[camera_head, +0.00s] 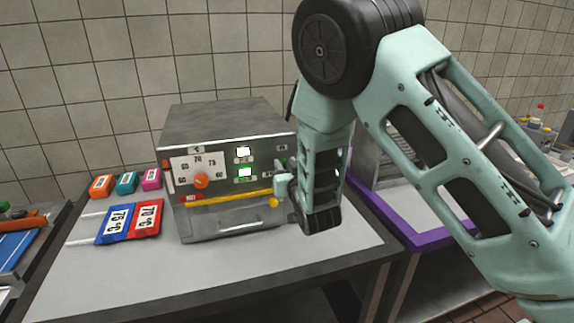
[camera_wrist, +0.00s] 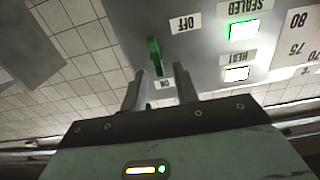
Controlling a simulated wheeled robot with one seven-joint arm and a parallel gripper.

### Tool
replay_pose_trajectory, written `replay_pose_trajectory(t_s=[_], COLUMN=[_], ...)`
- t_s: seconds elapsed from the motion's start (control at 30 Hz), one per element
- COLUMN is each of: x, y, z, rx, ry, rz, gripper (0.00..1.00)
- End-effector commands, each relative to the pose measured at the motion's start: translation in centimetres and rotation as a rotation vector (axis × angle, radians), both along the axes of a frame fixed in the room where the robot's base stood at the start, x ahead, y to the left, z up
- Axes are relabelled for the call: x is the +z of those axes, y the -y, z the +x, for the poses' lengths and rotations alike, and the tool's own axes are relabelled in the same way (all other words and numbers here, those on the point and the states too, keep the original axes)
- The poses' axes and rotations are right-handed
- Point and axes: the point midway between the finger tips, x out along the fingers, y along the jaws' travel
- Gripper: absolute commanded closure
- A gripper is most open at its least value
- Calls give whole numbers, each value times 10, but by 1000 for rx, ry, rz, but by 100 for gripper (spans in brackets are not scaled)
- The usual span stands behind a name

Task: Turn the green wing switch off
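The green wing switch (camera_wrist: 154,57) is on the grey machine's front panel in the wrist view. Its lower end lies near the ON label (camera_wrist: 165,84); the OFF label (camera_wrist: 185,23) is up and to its right. My gripper (camera_wrist: 160,72) is open, with one finger on each side of the switch's lower end. I cannot tell whether a finger touches it. In the head view my gripper (camera_head: 284,186) is at the right side of the front of the grey machine (camera_head: 222,133), and it hides the switch there.
SEALED (camera_wrist: 244,30) and HEAT (camera_wrist: 236,74) lights glow on the panel. An orange dial (camera_head: 201,181) and a yellow bar (camera_head: 235,196) are on the machine's front. Blue (camera_head: 115,224) and red (camera_head: 147,218) temperature packs lie left. The table front is clear.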

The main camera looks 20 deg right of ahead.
Motion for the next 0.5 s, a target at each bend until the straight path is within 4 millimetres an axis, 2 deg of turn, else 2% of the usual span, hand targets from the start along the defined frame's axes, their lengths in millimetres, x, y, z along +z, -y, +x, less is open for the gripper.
replay_pose_trajectory(t_s=[0.07, 0.17, 0.2, 0.5], x=[0, 0, 0, -1], y=[0, 0, 0, 0], z=[0, 0, 0, -1], rx=[0, 0, 0, 0], ry=[0, 0, 0, 0], rz=[0, 0, 0, -16], gripper=[70, 98, 100, 100])
